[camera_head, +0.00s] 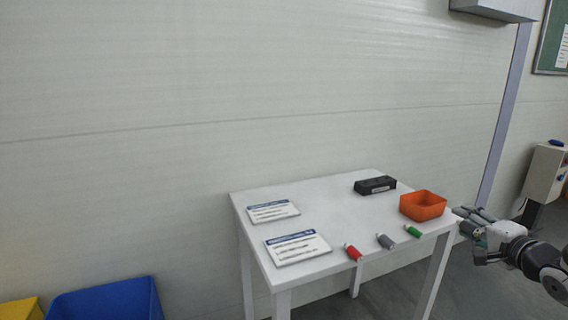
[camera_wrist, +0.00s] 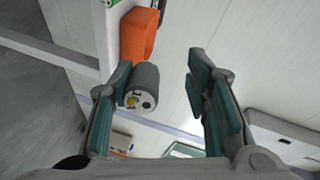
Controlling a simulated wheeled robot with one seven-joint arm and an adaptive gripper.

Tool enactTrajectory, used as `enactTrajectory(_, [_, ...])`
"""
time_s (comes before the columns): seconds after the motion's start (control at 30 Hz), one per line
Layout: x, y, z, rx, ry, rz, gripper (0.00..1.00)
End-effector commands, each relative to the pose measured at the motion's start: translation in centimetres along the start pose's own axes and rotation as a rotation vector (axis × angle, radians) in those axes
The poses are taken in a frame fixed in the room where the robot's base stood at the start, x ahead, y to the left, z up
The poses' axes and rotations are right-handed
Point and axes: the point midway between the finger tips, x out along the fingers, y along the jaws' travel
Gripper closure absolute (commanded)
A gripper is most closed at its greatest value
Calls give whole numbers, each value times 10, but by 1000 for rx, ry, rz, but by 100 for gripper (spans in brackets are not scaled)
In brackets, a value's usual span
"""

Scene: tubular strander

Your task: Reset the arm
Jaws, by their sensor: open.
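My gripper (camera_head: 470,220) is at the right in the head view, just beyond the right end of the white table (camera_head: 335,212). In the wrist view my gripper (camera_wrist: 165,88) has its two teal-padded fingers wide apart. A grey cylinder (camera_wrist: 145,84) with a pale end face shows beside the left finger there. I cannot tell whether it touches that finger. In the head view a red-ended cylinder (camera_head: 353,252), a grey one (camera_head: 385,241) and a green-ended one (camera_head: 413,231) lie along the table's front edge.
An orange bin (camera_head: 423,207) stands at the table's right end, close to my gripper; it also shows in the wrist view (camera_wrist: 139,35). A black box (camera_head: 375,185) and two printed cards (camera_head: 270,211) (camera_head: 297,248) lie on the table. A blue bin (camera_head: 105,302) stands lower left.

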Motion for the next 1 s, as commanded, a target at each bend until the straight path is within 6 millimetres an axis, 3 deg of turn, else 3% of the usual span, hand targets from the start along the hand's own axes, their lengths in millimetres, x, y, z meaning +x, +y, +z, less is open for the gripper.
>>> enactTrajectory(0.27, [-4,-22,18,-289,36,232,57])
enactTrajectory(0.47, [-40,-46,45,-568,31,495,57])
enactTrajectory(0.67, [-108,-62,89,-770,-77,735,57])
enactTrajectory(1.0, [-253,-62,198,-965,-535,935,57])
